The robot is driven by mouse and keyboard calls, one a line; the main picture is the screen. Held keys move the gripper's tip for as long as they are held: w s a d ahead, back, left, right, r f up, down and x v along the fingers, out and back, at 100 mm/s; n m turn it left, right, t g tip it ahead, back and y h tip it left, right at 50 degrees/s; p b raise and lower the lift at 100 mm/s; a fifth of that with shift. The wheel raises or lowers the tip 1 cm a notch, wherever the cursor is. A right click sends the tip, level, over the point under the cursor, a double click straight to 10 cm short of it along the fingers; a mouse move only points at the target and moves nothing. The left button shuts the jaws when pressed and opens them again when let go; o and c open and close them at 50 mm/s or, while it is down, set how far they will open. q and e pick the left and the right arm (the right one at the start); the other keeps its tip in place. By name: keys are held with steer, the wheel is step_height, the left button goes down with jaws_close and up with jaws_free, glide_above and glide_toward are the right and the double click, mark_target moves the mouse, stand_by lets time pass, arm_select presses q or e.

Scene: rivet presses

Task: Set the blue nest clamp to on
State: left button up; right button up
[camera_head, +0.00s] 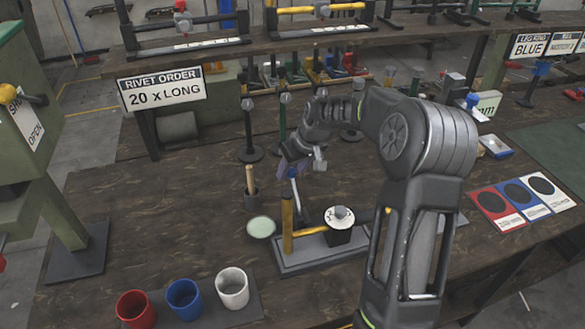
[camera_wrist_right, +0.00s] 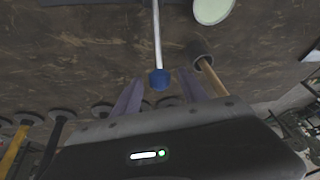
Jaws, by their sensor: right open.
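The blue nest clamp is a steel lever topped by a blue knob (camera_head: 292,172). It rises, slightly tilted, beside the yellow post (camera_head: 287,226) of a grey-based fixture (camera_head: 320,254) in the head view. My right gripper (camera_head: 286,165) is at the knob, coming from behind it. In the right wrist view the blue knob (camera_wrist_right: 159,79) shows between the two open purple fingers (camera_wrist_right: 160,90), with the steel rod running away upward. I cannot tell whether the fingers touch the knob. My left gripper is not in view.
Red, blue and white cups (camera_head: 233,288) stand at the front left. Black stands (camera_head: 250,152) are behind. My right forearm covers the fixture's right side.

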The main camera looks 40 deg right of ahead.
jaws_close()
stand_by(0.4)
stand_by(0.9)
